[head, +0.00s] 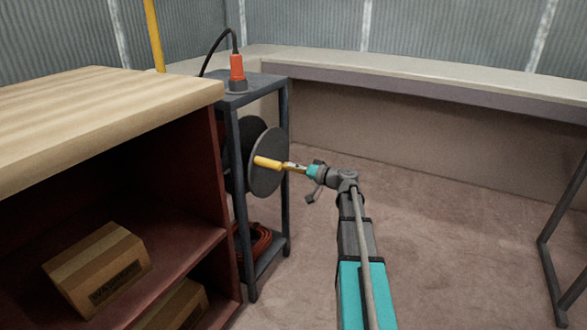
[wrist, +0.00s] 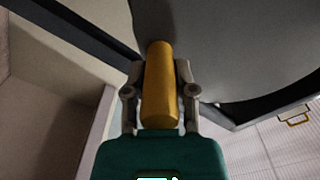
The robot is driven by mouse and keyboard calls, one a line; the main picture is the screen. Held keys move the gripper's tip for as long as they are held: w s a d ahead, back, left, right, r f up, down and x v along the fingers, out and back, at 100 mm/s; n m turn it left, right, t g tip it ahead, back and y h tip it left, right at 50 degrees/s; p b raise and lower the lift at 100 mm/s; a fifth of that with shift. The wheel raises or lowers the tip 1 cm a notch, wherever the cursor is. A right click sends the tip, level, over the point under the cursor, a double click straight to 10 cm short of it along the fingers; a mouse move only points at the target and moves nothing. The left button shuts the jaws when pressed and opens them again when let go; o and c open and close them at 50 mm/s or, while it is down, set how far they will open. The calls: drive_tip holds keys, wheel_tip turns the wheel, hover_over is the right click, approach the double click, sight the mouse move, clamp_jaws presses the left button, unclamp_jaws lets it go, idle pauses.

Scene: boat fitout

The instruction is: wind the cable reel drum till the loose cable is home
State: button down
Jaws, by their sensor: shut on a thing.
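The cable reel drum (head: 266,178) is a dark grey disc standing upright in a dark metal frame (head: 284,215). A yellow crank handle (head: 266,162) sticks out from its face. My gripper (head: 290,167) is shut on the handle's outer end. In the wrist view the yellow handle (wrist: 160,85) lies between my two fingers (wrist: 160,95), with the grey drum face (wrist: 225,45) behind it. An orange plug (head: 237,68) with a black cable (head: 218,42) stands upright on top of the frame. Orange-red cable (head: 258,243) lies in coils low inside the frame.
A wooden-topped bench (head: 90,110) with dark red shelves stands close on the left, with cardboard boxes (head: 98,268) on them. A pale ledge (head: 420,75) runs along the back wall. The floor right of my arm is clear up to a dark metal leg (head: 556,265).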

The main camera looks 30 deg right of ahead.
drive_tip(key=shift+c, duration=2.2)
unclamp_jaws()
drive_tip(key=v, duration=1.2)
